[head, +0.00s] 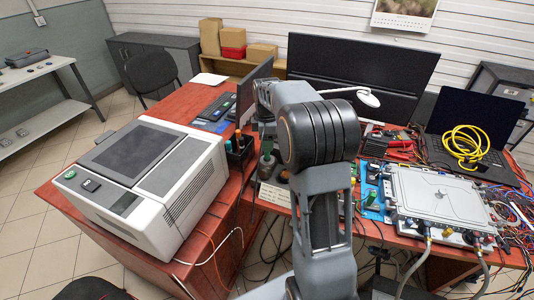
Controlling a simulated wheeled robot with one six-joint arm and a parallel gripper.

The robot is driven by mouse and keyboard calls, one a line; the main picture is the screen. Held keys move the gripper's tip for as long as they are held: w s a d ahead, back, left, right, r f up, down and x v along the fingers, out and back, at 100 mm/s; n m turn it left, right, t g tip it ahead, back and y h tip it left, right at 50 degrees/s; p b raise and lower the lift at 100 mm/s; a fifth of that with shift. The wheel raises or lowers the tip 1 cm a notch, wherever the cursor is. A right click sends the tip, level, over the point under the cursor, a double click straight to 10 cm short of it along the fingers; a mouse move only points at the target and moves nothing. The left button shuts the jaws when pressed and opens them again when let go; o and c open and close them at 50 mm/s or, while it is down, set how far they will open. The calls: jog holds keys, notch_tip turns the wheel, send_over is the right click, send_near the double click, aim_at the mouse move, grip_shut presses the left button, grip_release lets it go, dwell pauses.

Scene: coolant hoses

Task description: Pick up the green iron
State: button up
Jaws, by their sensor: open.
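A small dark green thing (267,161), possibly the green iron, stands among small items near the middle of the red desk. It is too small and too partly covered to be sure. My gripper (268,143) points down at the end of my arm, just above and very close to that green thing. It is open, though its fingers are small and hard to make out. I cannot tell whether it touches anything. My arm's large elbow hides the desk just to the right.
A black holder (239,152) with orange- and teal-topped tools stands just left. A big white-grey machine (150,180) fills the desk's left. A metal box (440,198), a laptop with a yellow cable coil (464,143) and loose wires crowd the right. Monitors (360,72) stand behind.

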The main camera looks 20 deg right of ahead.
jog(key=shift+f, duration=1)
jog(key=shift+c, duration=0.4)
grip_shut()
